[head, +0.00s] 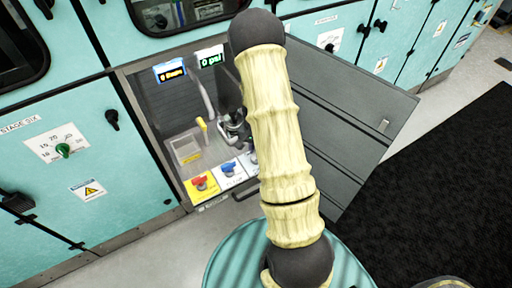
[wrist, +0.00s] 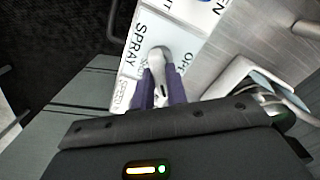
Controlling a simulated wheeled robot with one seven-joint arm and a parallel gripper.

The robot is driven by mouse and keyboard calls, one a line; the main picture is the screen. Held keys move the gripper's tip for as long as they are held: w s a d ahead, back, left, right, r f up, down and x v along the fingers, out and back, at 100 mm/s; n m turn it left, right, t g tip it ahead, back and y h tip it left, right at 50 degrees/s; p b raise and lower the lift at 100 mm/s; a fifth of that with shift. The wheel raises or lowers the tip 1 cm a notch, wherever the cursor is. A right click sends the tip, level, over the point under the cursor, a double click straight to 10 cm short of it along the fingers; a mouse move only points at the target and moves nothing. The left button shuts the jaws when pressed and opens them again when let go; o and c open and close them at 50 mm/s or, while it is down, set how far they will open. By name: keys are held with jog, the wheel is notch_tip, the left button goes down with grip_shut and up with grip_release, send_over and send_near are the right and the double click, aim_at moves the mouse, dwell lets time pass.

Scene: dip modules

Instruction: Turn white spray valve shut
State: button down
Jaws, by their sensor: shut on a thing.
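The white spray valve (wrist: 157,62) shows in the wrist view as a rounded pale handle on a white plate marked SPRAY (wrist: 136,52). My gripper (wrist: 161,88) has its two purple fingers closed on either side of the handle, shut on it. The letters of OPEN lie to the right of the handle, partly covered. In the head view my arm hides the gripper and most of the white valve, at the right end of the valve row.
A red valve (head: 200,183) on a yellow plate and a blue valve (head: 228,169) stand left of it in the head view. The recessed cabinet has an open grey door (head: 345,110) on its right. A yellow-tipped lever (head: 202,124) rises behind the valves.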

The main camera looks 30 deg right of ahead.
jog(key=m+p, duration=0.1)
jog(key=m, duration=0.2)
jog(key=shift+r+m, duration=0.1)
jog(key=shift+m, duration=0.2)
jog(key=shift+w+m+p, duration=0.1)
jog(key=shift+m+p, duration=0.5)
jog(key=shift+m, duration=1.3)
jog(key=c, duration=1.4)
grip_release()
notch_tip(320, 180, up, 17)
jog(key=p, duration=0.1)
jog(key=shift+r, duration=0.1)
